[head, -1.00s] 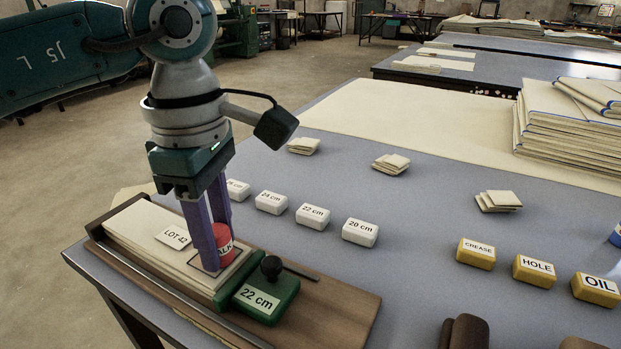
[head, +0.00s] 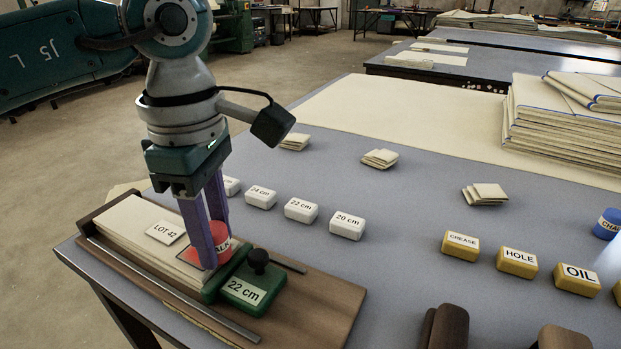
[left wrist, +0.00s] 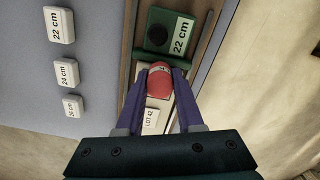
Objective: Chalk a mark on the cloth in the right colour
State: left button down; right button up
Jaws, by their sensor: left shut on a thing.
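My left gripper (head: 212,240) is shut on the red chalk (head: 222,242), a round piece with a label ending in "ALK". It holds the chalk at the end of the folded cloth (head: 130,216), inside a dark outlined square; whether the chalk touches the cloth I cannot tell. The red chalk also shows between the fingers in the left wrist view (left wrist: 159,82). The cloth lies on a wooden board (head: 315,318) and bears a "LOT 42" card (head: 165,232). A green block marked "22 cm" (head: 243,288) with a black knob stands right beside the chalk. A blue chalk (head: 607,224) stands at the right edge. My right gripper is not in view.
White blocks, including "24 cm" (head: 260,197), "22 cm" (head: 301,210) and "20 cm" (head: 347,225), stand behind the board. Yellow blocks "CREASE" (head: 460,245), "HOLE" (head: 517,263) and "OIL" (head: 576,279) stand to the right. Small cloth stacks (head: 380,158) lie farther back.

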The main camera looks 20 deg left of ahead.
pick_arm(q)
notch_tip(320, 180, up, 2)
jog(key=shift+r+p, duration=0.2)
jog(key=shift+p, duration=0.1)
jog(key=shift+a+r+p, duration=0.3)
jog(key=shift+r+p, duration=0.25)
jog(key=shift+r, duration=0.2)
jog(key=shift+d+r+p, duration=0.1)
jog(key=shift+r+p, duration=1.4)
jog(key=shift+r, duration=0.55)
